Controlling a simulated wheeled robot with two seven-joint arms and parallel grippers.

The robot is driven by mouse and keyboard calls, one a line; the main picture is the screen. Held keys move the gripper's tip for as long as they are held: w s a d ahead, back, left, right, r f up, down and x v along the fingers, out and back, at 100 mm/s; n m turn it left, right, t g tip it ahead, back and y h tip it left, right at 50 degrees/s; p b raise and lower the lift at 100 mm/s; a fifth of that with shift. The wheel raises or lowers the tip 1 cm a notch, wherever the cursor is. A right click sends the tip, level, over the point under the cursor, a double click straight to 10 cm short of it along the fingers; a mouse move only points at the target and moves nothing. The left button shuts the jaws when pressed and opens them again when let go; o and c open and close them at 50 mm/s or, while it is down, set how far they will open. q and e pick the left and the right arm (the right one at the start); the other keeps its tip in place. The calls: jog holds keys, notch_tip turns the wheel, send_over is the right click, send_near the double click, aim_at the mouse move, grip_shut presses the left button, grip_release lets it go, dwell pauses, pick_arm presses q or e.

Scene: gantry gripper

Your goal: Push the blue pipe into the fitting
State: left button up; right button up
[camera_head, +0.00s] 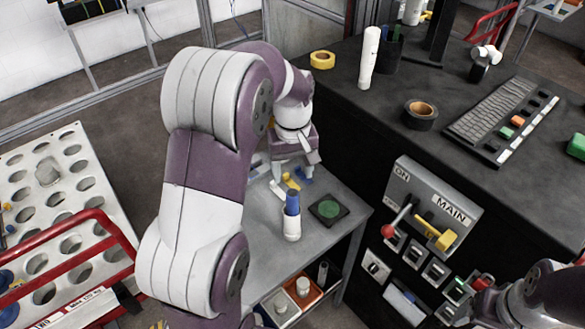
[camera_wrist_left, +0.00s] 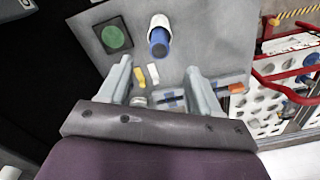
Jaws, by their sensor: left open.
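In the left wrist view the blue pipe (camera_wrist_left: 160,47) and white fitting (camera_wrist_left: 158,22) lie beyond the fingertips. My left gripper (camera_head: 296,172) is behind the pipe in the head view, apart from it. In the left wrist view its fingers (camera_wrist_left: 158,72) are spread wide with nothing held between them. My right arm shows at the lower right, but its gripper does not show clearly.
A black plate with a green disc (camera_head: 329,209) lies right of the fitting. Small yellow and white pieces (camera_head: 291,182) lie near the left fingers. A switch panel (camera_head: 432,212) with levers stands at the right. A perforated white rack (camera_head: 60,170) is at the left.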

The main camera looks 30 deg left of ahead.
aim_at(293, 193)
pick_arm(q)
jog(key=shift+r+p, duration=0.4)
jog(key=c, duration=0.6)
jog(key=r+p, duration=0.2)
jog(key=p, duration=0.1)
jog(key=s+r+g+p, duration=0.1)
jog(key=p, duration=0.2)
jog(key=shift+d+r+p, duration=0.1)
jog(key=shift+r+p, duration=0.25)
jog(key=shift+p, duration=0.05)
grip_shut()
jog(key=f+m+p, duration=0.1)
jog(key=m+p, duration=0.2)
jog(key=f+m+p, duration=0.1)
jog(key=m+p, duration=0.3)
jog(key=w+f+m+t+p, duration=0.1)
jog(key=f+m+p, duration=0.1)
jog(key=m+p, duration=0.1)
jog(key=shift+p, duration=0.3)
jog(key=shift+w+f+m, duration=0.15)
jog(key=shift+m, duration=0.25)
jog(key=shift+f+b, duration=0.35)
jog(key=shift+b, duration=0.1)
notch_tip(293, 193, down, 5)
jog(key=b, duration=0.4)
jog(key=shift+r, duration=0.1)
